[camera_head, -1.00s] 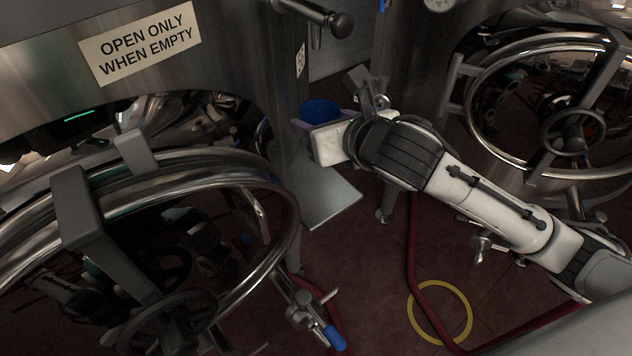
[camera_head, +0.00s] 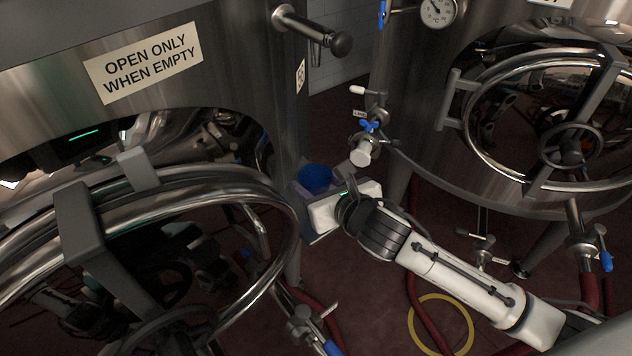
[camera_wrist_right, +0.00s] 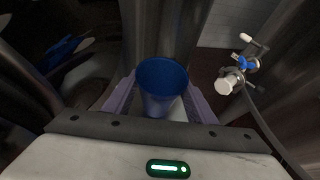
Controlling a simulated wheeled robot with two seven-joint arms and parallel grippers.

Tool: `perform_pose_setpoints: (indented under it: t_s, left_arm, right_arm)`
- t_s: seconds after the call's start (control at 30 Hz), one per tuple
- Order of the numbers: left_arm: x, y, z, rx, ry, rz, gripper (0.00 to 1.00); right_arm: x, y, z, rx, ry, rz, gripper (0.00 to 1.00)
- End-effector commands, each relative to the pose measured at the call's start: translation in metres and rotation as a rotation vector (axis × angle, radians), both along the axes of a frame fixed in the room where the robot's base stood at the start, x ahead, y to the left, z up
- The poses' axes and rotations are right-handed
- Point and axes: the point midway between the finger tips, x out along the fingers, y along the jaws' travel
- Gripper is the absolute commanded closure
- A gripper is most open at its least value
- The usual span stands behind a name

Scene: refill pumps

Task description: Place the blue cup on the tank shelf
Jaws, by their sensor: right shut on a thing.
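The blue cup (camera_head: 315,178) is between the fingers of my right gripper (camera_head: 312,192), with its open rim upward. In the right wrist view, the cup (camera_wrist_right: 162,85) looks upright, with a pale lavender finger (camera_wrist_right: 120,98) on its left side and another on its right. My right gripper is shut on it. My left gripper is not in view.
The left steel tank bears a warning sign (camera_head: 145,62) and a round hatch rim (camera_head: 250,215). A valve with a blue handle (camera_head: 369,126) juts from the right tank close to my gripper. A red hose (camera_head: 424,310) and a yellow ring (camera_head: 441,298) are on the floor.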

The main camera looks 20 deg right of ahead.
Motion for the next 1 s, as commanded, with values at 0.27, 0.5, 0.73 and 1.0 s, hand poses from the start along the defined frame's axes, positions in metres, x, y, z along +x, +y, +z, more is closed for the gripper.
perform_pose_setpoints:
  t_s: [0.27, 0.5, 0.73, 1.0]
  left_arm:
    - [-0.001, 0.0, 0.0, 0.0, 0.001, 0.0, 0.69]
    - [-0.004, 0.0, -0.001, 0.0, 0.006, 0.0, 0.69]
    - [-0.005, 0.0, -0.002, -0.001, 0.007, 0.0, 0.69]
    - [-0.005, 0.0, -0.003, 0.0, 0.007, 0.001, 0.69]
  right_arm:
    - [0.0, 0.0, -0.003, 0.001, 0.0, 0.0, 0.39]
    - [0.0, 0.0, -0.003, 0.001, 0.0, 0.0, 0.3]
    - [-0.004, 0.0, 0.003, 0.0, -0.001, 0.001, 0.3]
    - [-0.049, -0.007, 0.024, -0.002, 0.0, 0.003, 0.3]
